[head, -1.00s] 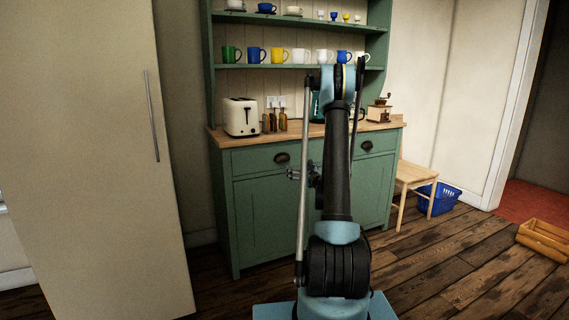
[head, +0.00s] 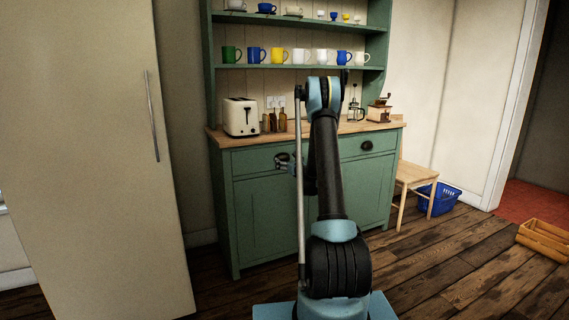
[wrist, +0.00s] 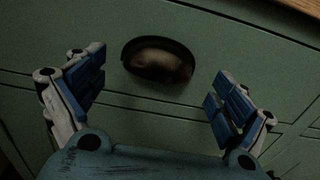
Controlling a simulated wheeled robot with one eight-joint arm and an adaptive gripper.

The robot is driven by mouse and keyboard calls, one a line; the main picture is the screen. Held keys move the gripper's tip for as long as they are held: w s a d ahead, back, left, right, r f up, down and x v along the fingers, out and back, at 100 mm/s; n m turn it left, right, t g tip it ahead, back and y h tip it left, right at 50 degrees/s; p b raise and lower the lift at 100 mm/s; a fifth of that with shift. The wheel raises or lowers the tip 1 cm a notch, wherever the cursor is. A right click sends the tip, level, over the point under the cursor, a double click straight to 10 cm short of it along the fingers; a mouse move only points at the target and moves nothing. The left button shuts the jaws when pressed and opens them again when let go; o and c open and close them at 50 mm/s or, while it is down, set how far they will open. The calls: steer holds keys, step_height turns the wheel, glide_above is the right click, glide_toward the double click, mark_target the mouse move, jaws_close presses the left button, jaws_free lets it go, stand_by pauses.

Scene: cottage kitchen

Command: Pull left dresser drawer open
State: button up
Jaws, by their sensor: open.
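The green dresser (head: 250,215) stands against the wall with two drawers under its wooden top. The left drawer (head: 250,158) looks shut flush, and it fills the wrist view (wrist: 220,60). Its dark cup handle (wrist: 158,60) is at the upper middle of the wrist view, between the lines of my fingers but beyond their tips. My gripper (wrist: 155,92) is open and empty, with blue-padded fingers on either side. I see no contact with the handle.
A tall cream cabinet (head: 90,150) is at the left. A wooden chair (head: 415,178) and blue basket (head: 440,197) are at the right.

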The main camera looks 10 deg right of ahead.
mark_target(285, 159)
steer(key=shift+x, duration=1.55)
